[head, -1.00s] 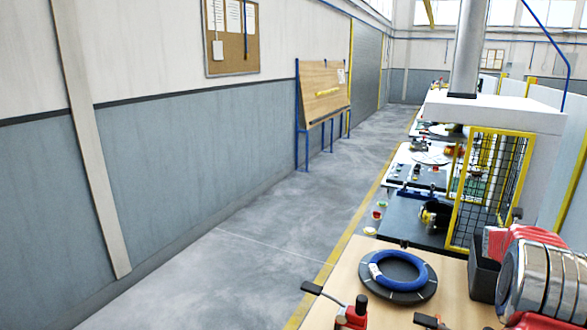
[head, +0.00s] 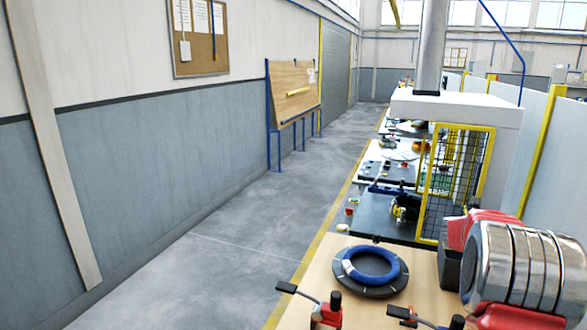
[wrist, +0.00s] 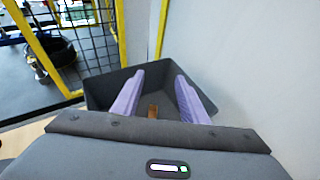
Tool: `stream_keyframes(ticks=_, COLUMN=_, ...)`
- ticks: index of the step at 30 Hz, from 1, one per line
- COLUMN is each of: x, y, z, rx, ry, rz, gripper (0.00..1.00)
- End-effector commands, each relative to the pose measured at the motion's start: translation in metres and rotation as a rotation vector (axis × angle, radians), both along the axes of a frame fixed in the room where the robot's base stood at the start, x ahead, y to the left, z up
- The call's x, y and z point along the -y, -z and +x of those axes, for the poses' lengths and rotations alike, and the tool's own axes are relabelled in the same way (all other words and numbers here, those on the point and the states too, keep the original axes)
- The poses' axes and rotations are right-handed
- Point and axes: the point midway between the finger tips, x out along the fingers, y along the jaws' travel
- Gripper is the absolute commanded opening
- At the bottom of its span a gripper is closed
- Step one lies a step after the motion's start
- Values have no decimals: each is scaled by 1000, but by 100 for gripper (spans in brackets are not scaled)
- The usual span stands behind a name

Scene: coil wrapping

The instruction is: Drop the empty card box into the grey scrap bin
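The grey scrap bin (wrist: 101,92) is open-topped and lies below my gripper in the wrist view. In the head view the bin (head: 449,272) stands at the right of the bench, partly behind my arm. My gripper (wrist: 160,76) is over the bin, its two pale purple fingers wide apart with nothing between the tips. A small brown piece (wrist: 153,111) shows low between the fingers, apparently inside the bin. It may be the card box, but most of it is hidden by my gripper body. My gripper is hidden in the head view.
A blue ring coil (head: 370,264) lies on a dark round turntable (head: 385,290) left of the bin. Red toggle clamps (head: 328,312) stand at the bench front. A yellow mesh guard (head: 455,180) rises behind the bin, and a pale panel (wrist: 240,70) is close on the right.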

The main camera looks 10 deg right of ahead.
Motion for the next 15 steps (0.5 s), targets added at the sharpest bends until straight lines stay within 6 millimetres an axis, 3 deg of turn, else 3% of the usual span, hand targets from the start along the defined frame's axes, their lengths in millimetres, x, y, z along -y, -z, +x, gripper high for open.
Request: stream_keyframes(ticks=15, x=-58, y=-27, z=-30, rx=0, ry=-2, rz=-1, gripper=40)
